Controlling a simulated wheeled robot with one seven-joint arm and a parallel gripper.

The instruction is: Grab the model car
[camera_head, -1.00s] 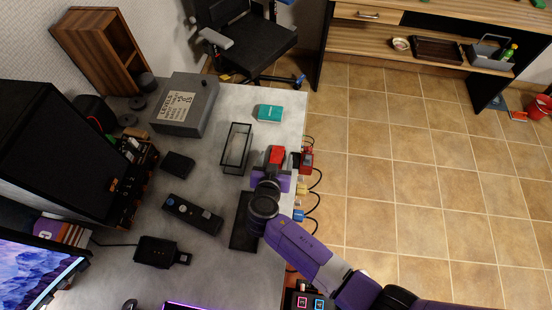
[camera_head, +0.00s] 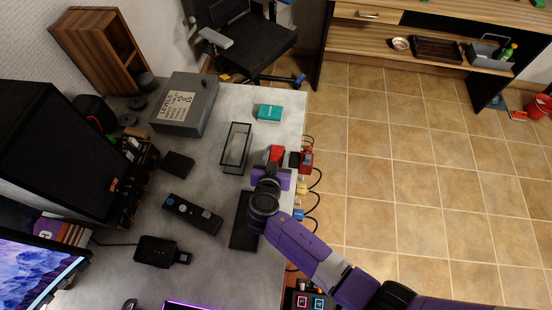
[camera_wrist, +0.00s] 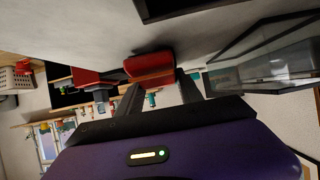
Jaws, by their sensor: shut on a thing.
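The red model car (camera_head: 276,153) is near the right edge of the grey desk (camera_head: 205,150). My purple gripper (camera_head: 273,163) reaches over the desk from the lower right and is shut on the car. In the wrist view the red car (camera_wrist: 150,67) sits at the tips of the two dark fingers (camera_wrist: 158,88), close to the grey desk surface. The fingers and wrist hide part of the car. I cannot tell whether it touches the desk.
A glass case (camera_head: 236,148) with a dark frame stands just left of the gripper. A teal box (camera_head: 269,113) lies beyond it. A dark flat pad (camera_head: 243,222) is below the wrist. Coloured connectors with cables (camera_head: 302,187) line the desk's right edge. Open tiled floor (camera_head: 420,180) lies right.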

